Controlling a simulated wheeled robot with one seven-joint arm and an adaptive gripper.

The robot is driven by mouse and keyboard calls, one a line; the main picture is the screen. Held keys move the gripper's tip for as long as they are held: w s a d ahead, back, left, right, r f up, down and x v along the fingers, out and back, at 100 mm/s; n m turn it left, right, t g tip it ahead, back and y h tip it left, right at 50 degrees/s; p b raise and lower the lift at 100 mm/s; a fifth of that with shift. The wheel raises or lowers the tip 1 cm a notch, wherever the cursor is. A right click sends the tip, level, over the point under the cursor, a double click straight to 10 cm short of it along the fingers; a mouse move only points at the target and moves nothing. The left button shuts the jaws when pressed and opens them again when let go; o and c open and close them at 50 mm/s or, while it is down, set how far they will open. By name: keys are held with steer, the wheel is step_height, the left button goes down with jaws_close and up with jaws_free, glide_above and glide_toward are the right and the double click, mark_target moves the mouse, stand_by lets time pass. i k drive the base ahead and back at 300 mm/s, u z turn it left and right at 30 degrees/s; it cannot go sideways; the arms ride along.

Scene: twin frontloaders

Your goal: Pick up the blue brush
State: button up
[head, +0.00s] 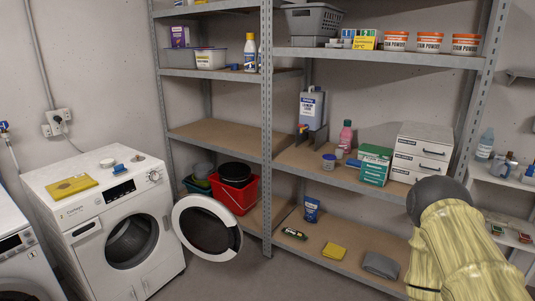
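A small blue object (119,169), which may be the blue brush, lies on top of the white front-loading washer (75,206) at the left. It is too small for me to make out bristles. Another small dark blue item (235,67) lies on the upper left shelf, between a clear tub and a bottle; I cannot tell what it is. My gripper does not show in the head view.
The washer's round door (207,226) hangs open toward the shelving. A yellow cloth (72,187) and a white round item (107,162) lie on the washer top. A red bucket (236,194) stands on the low shelf. The middle left shelf (215,138) is bare.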

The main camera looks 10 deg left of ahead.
mark_target(119, 169)
steer(key=u, duration=0.45)
steer(key=i, duration=1.7)
steer(key=u, duration=0.8)
